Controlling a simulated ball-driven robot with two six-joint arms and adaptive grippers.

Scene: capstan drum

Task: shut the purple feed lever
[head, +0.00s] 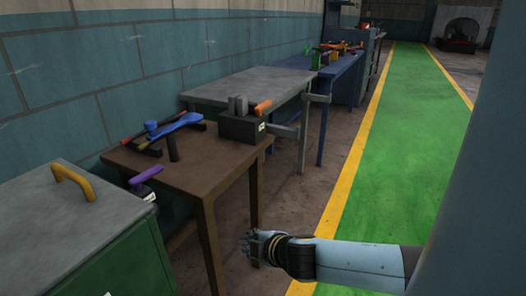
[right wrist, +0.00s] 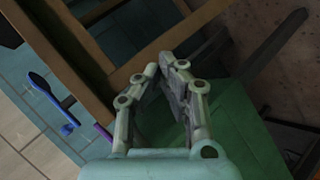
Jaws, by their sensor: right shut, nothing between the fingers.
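The purple feed lever (head: 146,175) sticks up at a slant from a dark box (head: 143,191) with a pale label, at the near left corner of the brown table. A sliver of purple, likely the same lever (right wrist: 103,131), shows in the right wrist view left of the fingers. My right gripper (head: 252,245) is low, in front of and to the right of the brown table, well apart from the lever. Its fingers (right wrist: 165,68) are shut and empty in the right wrist view. My left gripper is not in view.
The brown table (head: 200,168) also bears a blue long-handled tool (head: 178,125) and a dark block with an orange handle (head: 262,107). A green cabinet (head: 120,262) with a yellow handle (head: 73,177) stands near left. The green walkway (head: 395,150) on the right is clear.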

